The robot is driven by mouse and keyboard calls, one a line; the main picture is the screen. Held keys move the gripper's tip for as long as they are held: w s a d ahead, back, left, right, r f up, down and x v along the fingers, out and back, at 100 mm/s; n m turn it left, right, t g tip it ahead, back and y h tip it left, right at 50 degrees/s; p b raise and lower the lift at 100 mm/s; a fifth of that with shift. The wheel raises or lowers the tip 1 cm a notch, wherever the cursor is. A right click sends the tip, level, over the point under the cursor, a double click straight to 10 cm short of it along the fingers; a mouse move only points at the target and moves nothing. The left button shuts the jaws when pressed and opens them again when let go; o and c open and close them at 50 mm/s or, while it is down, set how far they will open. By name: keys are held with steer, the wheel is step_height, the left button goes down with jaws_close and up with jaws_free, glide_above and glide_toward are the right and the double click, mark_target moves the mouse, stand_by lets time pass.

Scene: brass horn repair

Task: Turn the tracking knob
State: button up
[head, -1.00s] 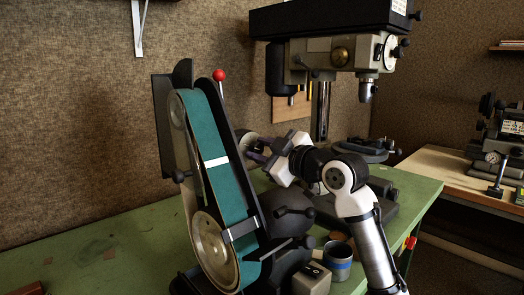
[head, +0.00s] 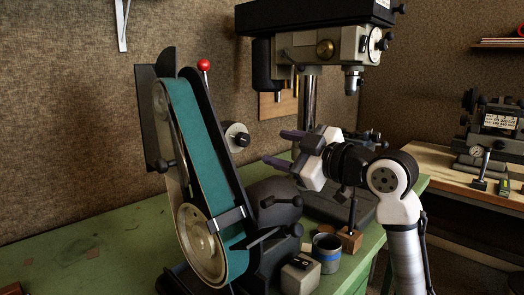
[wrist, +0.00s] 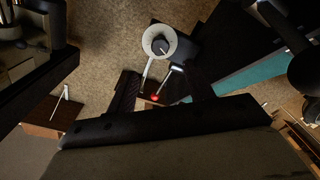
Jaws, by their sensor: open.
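The tracking knob (head: 237,137), a dark round knob with a pale ring, is on the right side of the belt grinder (head: 197,130), by the upper half of its teal belt. The wrist view shows the knob (wrist: 160,46) nearly face on, with its pale ring around a dark centre. My gripper (head: 284,149) is open and empty, to the right of the knob and apart from it, its two purple-grey fingers pointing toward the grinder. In the wrist view, my gripper (wrist: 162,82) has its dark fingers spread, with the knob ahead between and beyond their tips.
A red-balled lever (head: 204,66) rises at the grinder's top. Dark handles (head: 282,201) stick out below my gripper. A blue-grey cup (head: 327,252) and switch box (head: 300,273) stand in front. The drill press (head: 322,45) stands behind. The bench's left is mostly clear.

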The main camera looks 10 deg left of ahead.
steer(key=v, duration=0.3)
steer(key=shift+s+d, duration=0.25)
steer(key=shift+d, duration=0.1)
steer(key=shift+r, duration=0.1)
